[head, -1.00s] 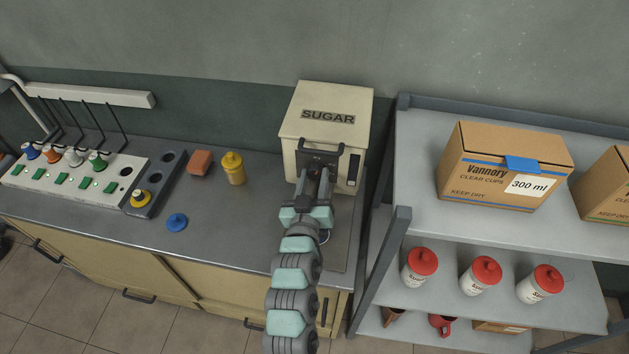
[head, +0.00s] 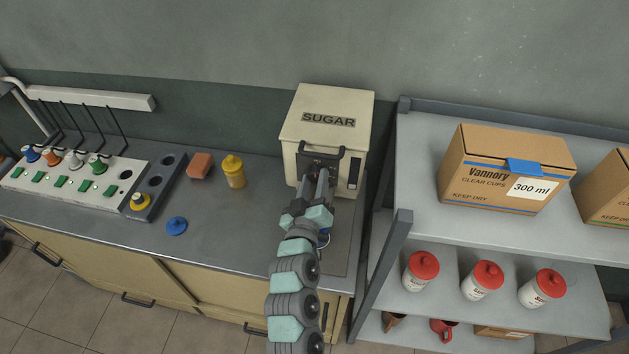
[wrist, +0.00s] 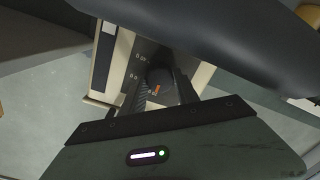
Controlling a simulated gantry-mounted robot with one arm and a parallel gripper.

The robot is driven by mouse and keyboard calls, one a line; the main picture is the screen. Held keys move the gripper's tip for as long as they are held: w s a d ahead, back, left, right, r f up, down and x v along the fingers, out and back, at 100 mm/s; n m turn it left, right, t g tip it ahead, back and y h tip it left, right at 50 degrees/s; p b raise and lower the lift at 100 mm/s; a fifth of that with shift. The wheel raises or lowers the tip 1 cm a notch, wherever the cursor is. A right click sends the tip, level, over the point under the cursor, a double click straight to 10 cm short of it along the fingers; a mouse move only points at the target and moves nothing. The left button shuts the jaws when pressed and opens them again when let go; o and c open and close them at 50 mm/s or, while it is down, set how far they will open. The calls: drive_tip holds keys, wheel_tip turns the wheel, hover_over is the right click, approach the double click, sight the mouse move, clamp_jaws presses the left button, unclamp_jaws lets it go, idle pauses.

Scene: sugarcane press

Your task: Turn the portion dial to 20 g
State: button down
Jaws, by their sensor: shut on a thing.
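The sugar dispenser (head: 335,103) is a cream box marked SUGAR at the back of the counter. Its portion dial (wrist: 160,78) is a dark round knob with an orange pointer mark, seen in the wrist view on the dark front panel. My gripper (wrist: 162,86) is shut on the dial, one finger on each side. Small pale markings show on the panel around the dial, too small to read. In the head view my gripper (head: 321,172) reaches the dispenser's front and hides the dial.
A yellow bottle (head: 233,171), an orange-brown block (head: 200,165) and a blue lid (head: 176,226) are on the counter to the left. A metal shelf (head: 415,178) with boxes and red-lidded containers stands close on the right. A dark handle-like bar (head: 342,160) is on the dispenser's front.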

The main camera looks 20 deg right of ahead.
drive_tip(key=c, duration=0.9)
unclamp_jaws()
drive_tip(key=v, duration=1.1)
drive_tip(key=shift+b, duration=0.35)
drive_tip(key=shift+w, duration=0.1)
